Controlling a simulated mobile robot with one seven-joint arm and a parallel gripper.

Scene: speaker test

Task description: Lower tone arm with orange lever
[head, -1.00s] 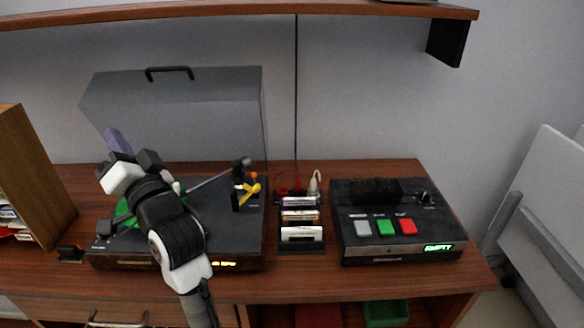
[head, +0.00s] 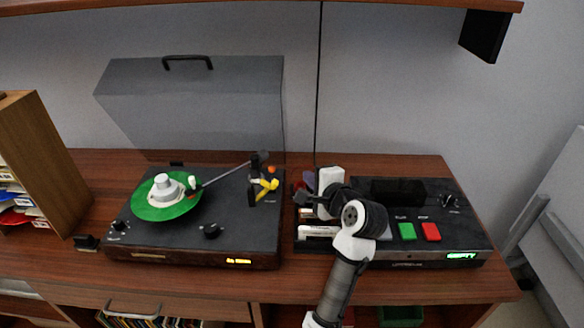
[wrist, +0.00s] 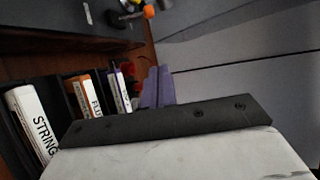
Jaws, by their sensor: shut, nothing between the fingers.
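The turntable (head: 215,237) stands left of centre with a green record (head: 150,208) on it. The thin tone arm (head: 226,174) reaches left from its pivot to above the record's right side; I cannot tell whether its tip touches. The small orange lever (head: 272,169) stands at the turntable's back right, beside a yellow part (head: 265,186). The orange lever end also shows at the top of the wrist view (wrist: 148,12). My gripper (head: 303,187), with purple fingers (wrist: 158,88), is shut and empty, right of the lever and apart from it, over the cassette rack.
Labelled cassettes (wrist: 35,118) stand in a rack below my gripper. A cassette player (head: 455,225) with green and red buttons is to the right, partly behind my arm. The raised grey lid (head: 195,105) stands behind the turntable. A shelf (head: 250,5) hangs above.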

